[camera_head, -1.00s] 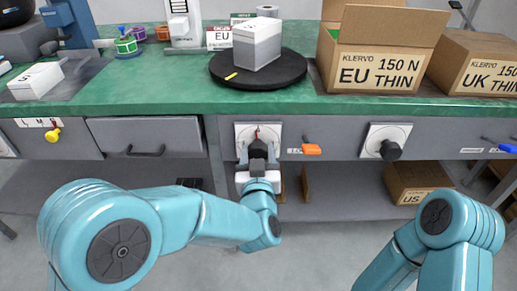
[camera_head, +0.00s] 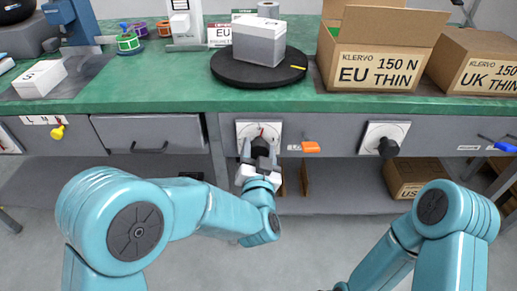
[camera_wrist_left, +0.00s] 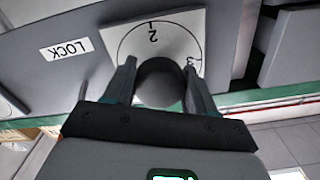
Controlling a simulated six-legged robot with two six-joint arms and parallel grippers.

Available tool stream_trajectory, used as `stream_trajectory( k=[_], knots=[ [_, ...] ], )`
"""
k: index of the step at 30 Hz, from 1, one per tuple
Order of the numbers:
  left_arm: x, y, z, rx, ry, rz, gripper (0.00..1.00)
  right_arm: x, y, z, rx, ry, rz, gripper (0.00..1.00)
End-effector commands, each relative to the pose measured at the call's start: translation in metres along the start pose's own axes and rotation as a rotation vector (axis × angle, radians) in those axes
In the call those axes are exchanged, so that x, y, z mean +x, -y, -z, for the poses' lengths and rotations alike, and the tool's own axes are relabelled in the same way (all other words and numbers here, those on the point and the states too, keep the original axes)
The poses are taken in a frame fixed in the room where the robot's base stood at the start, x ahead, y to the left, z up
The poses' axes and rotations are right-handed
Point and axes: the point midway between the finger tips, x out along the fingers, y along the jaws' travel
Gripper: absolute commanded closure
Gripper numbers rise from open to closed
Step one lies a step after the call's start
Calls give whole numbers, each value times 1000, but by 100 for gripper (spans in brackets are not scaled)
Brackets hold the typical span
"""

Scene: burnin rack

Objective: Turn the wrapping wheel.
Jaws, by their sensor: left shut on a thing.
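A black round turntable (camera_head: 232,73), seemingly the wrapping wheel, lies on the green bench top. A grey-white box (camera_head: 259,44) stands on it, and a yellow mark (camera_head: 298,68) sits at its right edge. Below, on the drawer front, a dark knob (camera_head: 260,146) sits on a white dial plate (camera_head: 244,129). My left gripper (camera_head: 259,154) is shut on this knob from the front. In the left wrist view the knob (camera_wrist_left: 160,83) is between the two fingers, and the dial (camera_wrist_left: 151,35) shows 2 and 3. My right gripper is out of view; only its arm shows.
A second knob (camera_head: 388,147) on a white plate is to the right, with an orange handle (camera_head: 311,147) between. Open EU carton (camera_head: 372,68) and UK carton (camera_head: 480,65) stand right of the turntable.

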Motion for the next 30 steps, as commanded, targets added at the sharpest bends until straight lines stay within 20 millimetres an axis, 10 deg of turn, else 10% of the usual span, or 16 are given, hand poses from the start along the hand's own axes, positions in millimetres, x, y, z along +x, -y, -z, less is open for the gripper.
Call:
stream_trajectory(
  k=[30],
  knots=[
    [-1, -1, -9, 135, 20, -6, 75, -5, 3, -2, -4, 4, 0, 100]
  ],
)
